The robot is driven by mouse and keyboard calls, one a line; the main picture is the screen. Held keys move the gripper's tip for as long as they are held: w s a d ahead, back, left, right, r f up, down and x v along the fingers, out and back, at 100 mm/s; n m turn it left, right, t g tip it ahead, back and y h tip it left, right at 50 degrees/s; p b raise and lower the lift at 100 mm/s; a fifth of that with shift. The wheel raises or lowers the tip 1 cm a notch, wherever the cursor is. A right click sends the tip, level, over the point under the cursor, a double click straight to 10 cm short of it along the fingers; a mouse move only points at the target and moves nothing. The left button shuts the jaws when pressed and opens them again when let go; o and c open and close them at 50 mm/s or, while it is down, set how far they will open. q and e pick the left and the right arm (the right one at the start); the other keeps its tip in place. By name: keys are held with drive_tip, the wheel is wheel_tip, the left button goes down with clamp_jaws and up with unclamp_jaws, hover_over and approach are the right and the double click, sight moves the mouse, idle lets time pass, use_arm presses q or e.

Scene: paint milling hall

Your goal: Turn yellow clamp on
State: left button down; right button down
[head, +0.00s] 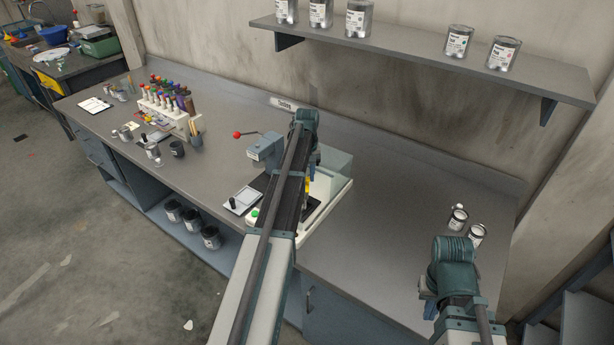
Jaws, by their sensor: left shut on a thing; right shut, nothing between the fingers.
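The yellow clamp (307,186) shows as a small yellow piece on a pale-based bench machine (343,190), partly hidden behind my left forearm. My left gripper (312,171) reaches down to the clamp from above and is shut on it; its fingertips are mostly hidden by my arm. A green button (253,213) is on the machine's front left corner. My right gripper (428,305) is shut and empty, low over the right front side of the bench, away from the machine.
A grey device with a red-knobbed lever (266,150) stands left of my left arm. A small tray (242,201) lies in front of it. Cans (457,218) stand at the bench's right. A wall shelf (420,57) with several cans hangs above. A bottle rack (162,108) stands left.

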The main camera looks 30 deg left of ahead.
sight(307, 179)
use_arm(q)
drive_tip(key=m, duration=0.6)
drive_tip(key=shift+m, duration=0.3)
idle(0.4)
drive_tip(key=c, duration=0.7)
unclamp_jaws()
drive_tip(key=shift+o, duration=0.2)
drive_tip(key=shift+r, duration=0.1)
wheel_tip(307, 179, up, 14)
drive_tip(key=p, duration=1.3)
drive_tip(key=shift+p, duration=0.4)
drive_tip(key=shift+f, duration=0.2)
